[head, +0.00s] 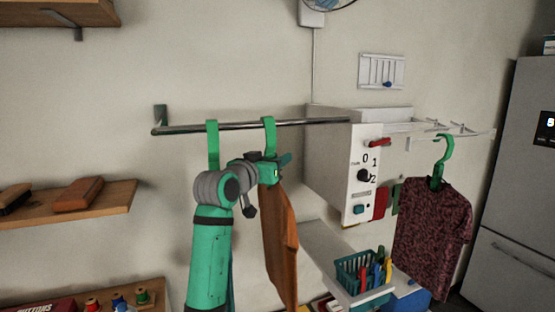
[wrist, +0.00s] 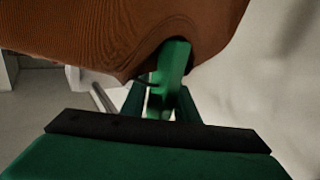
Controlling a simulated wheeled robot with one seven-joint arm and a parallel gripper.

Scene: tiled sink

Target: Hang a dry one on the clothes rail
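The clothes rail (head: 310,122) is a metal bar fixed to the wall. A green hanger (head: 269,135) with an orange-brown shirt (head: 279,240) has its hook at the rail, seemingly over it. My gripper (head: 275,168) is at this hanger's neck, just below the rail. In the wrist view the hanger's green stem (wrist: 172,70) lies between my fingers, which look closed on it, under the orange-brown cloth (wrist: 110,35). A second green hanger (head: 212,145) hangs on the rail to the left; my arm hides most of its garment. A dark red patterned shirt (head: 432,235) hangs on another green hanger (head: 443,158) at right.
A white control box (head: 335,160) with knobs stands behind the rail's right end. A white rack (head: 455,128) holds the dark red shirt's hanger. A teal basket (head: 350,275) of pegs is below. Wooden shelves (head: 110,195) are at left, a fridge (head: 515,190) at right.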

